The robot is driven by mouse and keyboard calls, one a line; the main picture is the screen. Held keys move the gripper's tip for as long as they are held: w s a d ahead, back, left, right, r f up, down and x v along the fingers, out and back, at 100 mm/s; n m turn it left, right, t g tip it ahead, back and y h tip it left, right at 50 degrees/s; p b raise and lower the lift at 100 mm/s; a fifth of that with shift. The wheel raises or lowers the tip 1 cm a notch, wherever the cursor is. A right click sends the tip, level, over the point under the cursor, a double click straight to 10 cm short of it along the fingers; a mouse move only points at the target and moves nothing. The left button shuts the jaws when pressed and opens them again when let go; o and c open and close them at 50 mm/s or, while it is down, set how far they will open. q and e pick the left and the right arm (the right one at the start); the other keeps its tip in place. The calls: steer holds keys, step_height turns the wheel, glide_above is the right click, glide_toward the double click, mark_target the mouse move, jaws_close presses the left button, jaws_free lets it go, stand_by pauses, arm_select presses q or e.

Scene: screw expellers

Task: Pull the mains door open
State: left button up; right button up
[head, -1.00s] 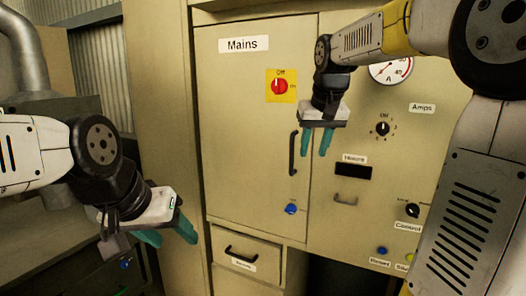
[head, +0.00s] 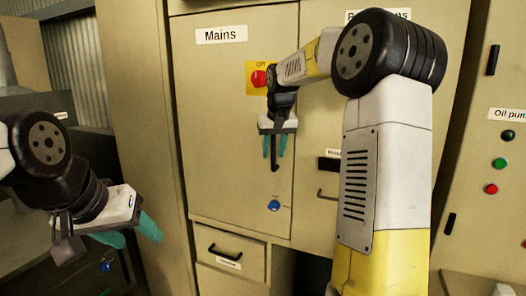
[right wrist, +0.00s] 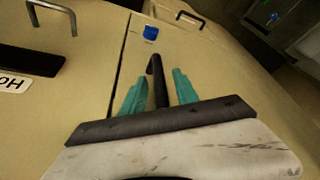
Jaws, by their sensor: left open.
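The mains door (head: 228,150) is a beige cabinet door with a "Mains" label, and it looks closed. Its black vertical handle (right wrist: 158,82) shows in the right wrist view between the teal fingers of my right gripper (right wrist: 158,90). The fingers stand apart on either side of the handle, with a gap to each. In the head view my right gripper (head: 274,147) is in front of the door's right edge and mostly covers the handle. My left gripper (head: 132,233) is open and empty at the lower left, away from the door.
A red switch (head: 259,78) on a yellow plate sits on the door's upper right. A blue knob (head: 274,205) is low on the door. A drawer with a black handle (head: 225,253) is below. An oil pump panel (head: 512,150) stands at the right.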

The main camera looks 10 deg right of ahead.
steer(key=shift+f, duration=0.1)
jaws_close()
stand_by(1.4)
